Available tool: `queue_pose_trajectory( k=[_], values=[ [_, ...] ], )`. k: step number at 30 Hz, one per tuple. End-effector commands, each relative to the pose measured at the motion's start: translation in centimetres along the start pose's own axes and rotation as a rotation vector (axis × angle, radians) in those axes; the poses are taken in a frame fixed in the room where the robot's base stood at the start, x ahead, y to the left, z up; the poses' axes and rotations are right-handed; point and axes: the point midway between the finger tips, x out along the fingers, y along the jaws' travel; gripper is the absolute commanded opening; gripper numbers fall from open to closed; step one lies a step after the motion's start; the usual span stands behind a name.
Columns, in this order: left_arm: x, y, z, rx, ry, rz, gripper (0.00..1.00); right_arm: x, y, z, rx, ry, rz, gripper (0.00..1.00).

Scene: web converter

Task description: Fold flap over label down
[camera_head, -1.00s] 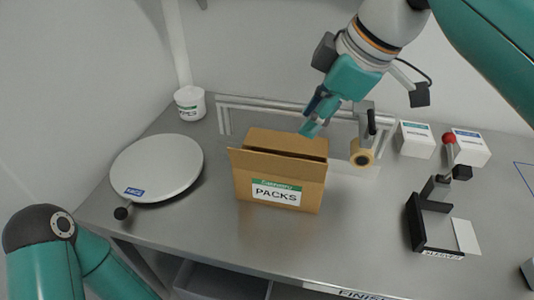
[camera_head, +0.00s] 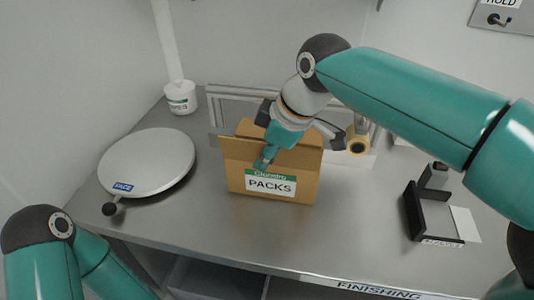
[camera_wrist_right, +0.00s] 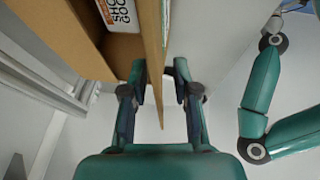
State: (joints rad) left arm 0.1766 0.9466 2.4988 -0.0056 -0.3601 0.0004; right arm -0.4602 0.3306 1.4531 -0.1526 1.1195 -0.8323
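A brown cardboard box (camera_head: 302,158) stands open on the grey table, with a white and green "PACKS" label (camera_head: 272,187) on its front. A flap (camera_head: 240,147) shows along the top front edge, raised toward the left. My right gripper (camera_head: 265,160) is at the top of the front side, just above the label, and covers part of the edge. In the right wrist view the fingers (camera_wrist_right: 158,80) are apart, on either side of a cardboard panel (camera_wrist_right: 154,50). Whether either finger touches it is unclear. A white printed pack (camera_wrist_right: 118,14) lies inside the box. My left gripper is out of view.
A tape roll (camera_head: 357,146) and metal frame (camera_head: 218,106) are behind the box. A black bracket (camera_head: 413,212) stands right. Table in front is clear.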

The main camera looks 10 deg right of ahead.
Motion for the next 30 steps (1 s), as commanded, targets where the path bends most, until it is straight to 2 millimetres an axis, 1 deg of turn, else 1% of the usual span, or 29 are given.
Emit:
queue_pose_trajectory(
  k=[3,9,14,15,20,21,24,26,30],
  values=[
    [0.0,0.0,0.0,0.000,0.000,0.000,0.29,0.3,0.0,0.0,0.000,-0.001,-0.001,0.29],
    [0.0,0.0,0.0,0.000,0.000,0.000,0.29,0.3,0.0,0.0,0.000,-0.001,-0.001,0.29],
    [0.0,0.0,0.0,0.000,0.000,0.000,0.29,0.3,0.0,0.0,0.000,-0.001,-0.001,0.03],
    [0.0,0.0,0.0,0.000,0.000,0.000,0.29,0.3,0.0,0.0,0.000,-0.001,-0.001,0.00],
    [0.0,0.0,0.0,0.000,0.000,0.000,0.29,0.3,0.0,0.0,0.000,0.000,-0.001,0.00],
    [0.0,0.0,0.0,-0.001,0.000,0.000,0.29,0.1,0.1,0.5,0.004,-0.001,0.000,0.00],
    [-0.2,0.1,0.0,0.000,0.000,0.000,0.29,0.2,0.0,0.0,0.001,-0.001,-0.005,0.00],
    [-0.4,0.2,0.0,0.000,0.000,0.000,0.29,0.1,0.1,-0.1,0.003,0.000,-0.012,0.00],
    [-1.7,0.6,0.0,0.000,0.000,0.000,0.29,-0.1,0.3,-0.2,0.018,-0.001,-0.045,0.00]
  ],
)
